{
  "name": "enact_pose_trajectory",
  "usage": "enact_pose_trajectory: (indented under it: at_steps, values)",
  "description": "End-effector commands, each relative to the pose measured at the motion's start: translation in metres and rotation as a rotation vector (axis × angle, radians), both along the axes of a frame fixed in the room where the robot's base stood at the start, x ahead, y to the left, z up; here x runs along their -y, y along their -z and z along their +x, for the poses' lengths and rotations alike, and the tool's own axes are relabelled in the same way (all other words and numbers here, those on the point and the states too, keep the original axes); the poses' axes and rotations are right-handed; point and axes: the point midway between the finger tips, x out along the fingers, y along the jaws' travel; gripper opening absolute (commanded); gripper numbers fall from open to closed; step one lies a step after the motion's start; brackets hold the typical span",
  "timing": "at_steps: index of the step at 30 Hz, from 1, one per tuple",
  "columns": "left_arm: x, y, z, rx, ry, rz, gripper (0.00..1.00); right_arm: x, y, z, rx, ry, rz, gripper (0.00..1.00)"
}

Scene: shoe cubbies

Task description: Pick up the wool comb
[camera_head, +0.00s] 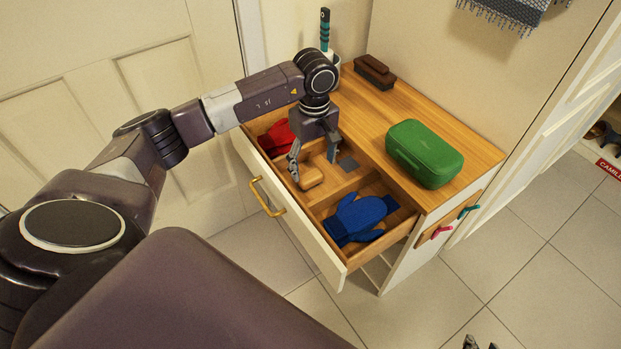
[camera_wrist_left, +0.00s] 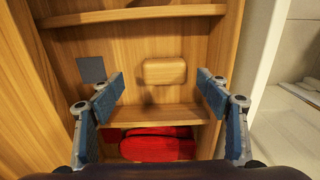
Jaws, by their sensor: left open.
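A small wooden block with rounded edges, which may be the wool comb (camera_head: 311,177), lies in the middle compartment of the open drawer (camera_head: 295,230). It also shows in the left wrist view (camera_wrist_left: 165,71), and I cannot make out any teeth. A flat dark grey square (camera_head: 347,164) lies in the same compartment. My left gripper (camera_head: 314,168) is open above the drawer with a finger on either side of the block. In the left wrist view (camera_wrist_left: 160,80) nothing is between the fingers. Only dark tips of what seems my right gripper (camera_head: 480,344) show at the bottom edge.
A blue mitten (camera_head: 357,218) lies in the near compartment and a red one (camera_head: 277,138) in the far one. On the cabinet top stand a green box (camera_head: 424,153), a brown brush (camera_head: 374,72) and a holder with a teal-handled tool (camera_head: 325,30). Wooden dividers separate the compartments.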

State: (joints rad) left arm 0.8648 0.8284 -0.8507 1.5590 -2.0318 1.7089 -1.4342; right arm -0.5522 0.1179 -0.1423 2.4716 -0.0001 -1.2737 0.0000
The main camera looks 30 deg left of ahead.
Motion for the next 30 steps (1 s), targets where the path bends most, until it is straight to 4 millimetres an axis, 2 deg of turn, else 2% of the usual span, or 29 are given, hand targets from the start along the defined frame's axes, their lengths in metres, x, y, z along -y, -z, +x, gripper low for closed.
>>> enact_pose_trajectory:
  at_steps: [5,12,17,24,30]
  values:
    - [-0.003,0.018,-0.003,-0.003,0.0,-0.001,0.7,-0.007,-0.01,0.021,0.097,-0.008,0.022,0.26]
    - [-0.006,0.044,-0.004,-0.001,0.0,-0.002,0.7,-0.019,-0.037,0.055,0.272,-0.02,0.06,0.26]
    - [-0.006,0.051,-0.004,0.0,0.001,-0.001,0.7,-0.023,-0.047,0.063,0.324,-0.024,0.072,0.26]
    - [-0.007,0.051,-0.004,0.0,0.001,0.0,0.7,-0.023,-0.049,0.064,0.329,-0.024,0.073,0.26]
    - [-0.007,0.051,-0.004,0.0,0.001,0.0,0.48,-0.023,-0.048,0.064,0.328,-0.024,0.072,0.26]
